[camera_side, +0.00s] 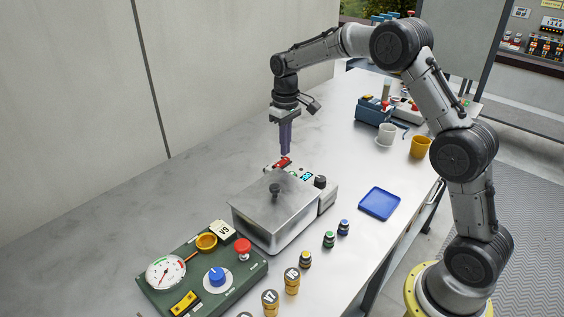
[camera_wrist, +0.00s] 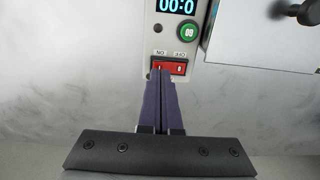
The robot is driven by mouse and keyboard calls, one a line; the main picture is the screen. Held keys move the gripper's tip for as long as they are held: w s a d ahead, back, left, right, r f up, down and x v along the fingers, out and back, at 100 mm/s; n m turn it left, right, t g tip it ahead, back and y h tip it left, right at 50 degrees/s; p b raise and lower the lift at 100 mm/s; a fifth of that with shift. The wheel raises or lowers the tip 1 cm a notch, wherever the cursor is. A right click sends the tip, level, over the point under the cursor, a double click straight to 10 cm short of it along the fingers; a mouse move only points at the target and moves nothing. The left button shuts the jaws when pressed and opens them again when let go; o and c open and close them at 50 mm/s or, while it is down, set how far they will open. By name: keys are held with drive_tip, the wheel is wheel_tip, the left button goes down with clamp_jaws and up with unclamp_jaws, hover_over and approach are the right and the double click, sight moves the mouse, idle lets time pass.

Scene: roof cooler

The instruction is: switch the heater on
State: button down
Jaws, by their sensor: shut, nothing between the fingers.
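The heater is a metal box (camera_side: 272,217) with a lidded top and a pale control panel on its far side. The switch also shows in the side view (camera_side: 283,163). A lit display (camera_wrist: 177,5) and a round green button (camera_wrist: 188,31) are on the same panel. My gripper (camera_wrist: 163,74) is shut and empty, pointing down with its tips over or at the switch's left part. I cannot tell whether they touch it. In the side view my gripper (camera_side: 286,153) stands just above the switch.
A green panel (camera_side: 203,272) with a gauge, blue knob and red button lies at the front left. Small jars (camera_side: 329,239) and a blue tray (camera_side: 379,203) lie right of the heater. Cups (camera_side: 420,146) and a blue toolbox stand farther back. The table left of the heater is clear.

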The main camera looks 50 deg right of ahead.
drive_tip(key=shift+f, duration=1)
idle(0.5)
drive_tip(key=shift+r, duration=3.55)
wheel_tip(320, 180, up, 6)
drive_tip(key=t, duration=0.1)
hover_over(285, 159)
drive_tip(key=s+a, duration=0.1)
drive_tip(key=a, duration=0.1)
drive_tip(key=s+a+r+t, duration=0.2)
drive_tip(key=s+r, duration=0.3)
drive_tip(key=s, duration=0.3)
drive_tip(key=s+a+r+t, duration=0.1)
drive_tip(key=s+a+r, duration=0.1)
drive_tip(key=s+r, duration=0.4)
drive_tip(key=s+f, duration=0.5)
drive_tip(key=s, duration=0.4)
drive_tip(key=s+a+f+t, duration=0.1)
drive_tip(key=s+f, duration=0.5)
drive_tip(key=s, duration=0.3)
drive_tip(key=shift+s+a+t, duration=0.2)
drive_tip(key=shift+a+t, duration=0.1)
